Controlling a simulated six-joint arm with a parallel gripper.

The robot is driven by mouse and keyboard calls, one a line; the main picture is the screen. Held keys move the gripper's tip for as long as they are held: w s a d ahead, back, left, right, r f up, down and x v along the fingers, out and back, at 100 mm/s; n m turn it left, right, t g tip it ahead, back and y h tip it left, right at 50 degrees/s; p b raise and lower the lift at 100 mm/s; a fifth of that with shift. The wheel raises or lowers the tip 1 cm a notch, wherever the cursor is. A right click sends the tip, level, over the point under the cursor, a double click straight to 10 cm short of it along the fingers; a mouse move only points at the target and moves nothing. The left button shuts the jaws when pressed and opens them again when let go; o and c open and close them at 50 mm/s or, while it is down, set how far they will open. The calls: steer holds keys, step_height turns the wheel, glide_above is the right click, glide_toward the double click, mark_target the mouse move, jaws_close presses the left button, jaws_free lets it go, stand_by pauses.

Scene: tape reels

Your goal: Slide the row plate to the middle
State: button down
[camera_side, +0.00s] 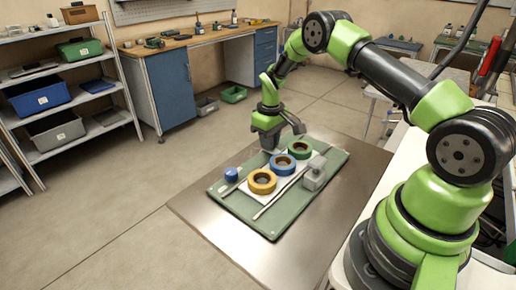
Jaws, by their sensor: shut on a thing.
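The white row plate (272,173) lies on a green board (268,232), between two thin grey rails. It carries a yellow tape reel (262,188), a blue reel (282,171) and a green reel (299,154) in a slanting line. My gripper (277,141) is low at the far left end of the plate, behind the blue and green reels. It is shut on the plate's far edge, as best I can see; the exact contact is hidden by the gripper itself.
A small blue round thing (231,174) sits on the board's left side. A grey block (314,178) stands on its right side, beside the right rail (279,193). The metal table top (205,215) is bare around the board.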

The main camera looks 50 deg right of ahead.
steer(key=shift+d, duration=0.4)
steer(key=c, duration=1.1)
jaws_free()
step_height(320, 180, up, 10)
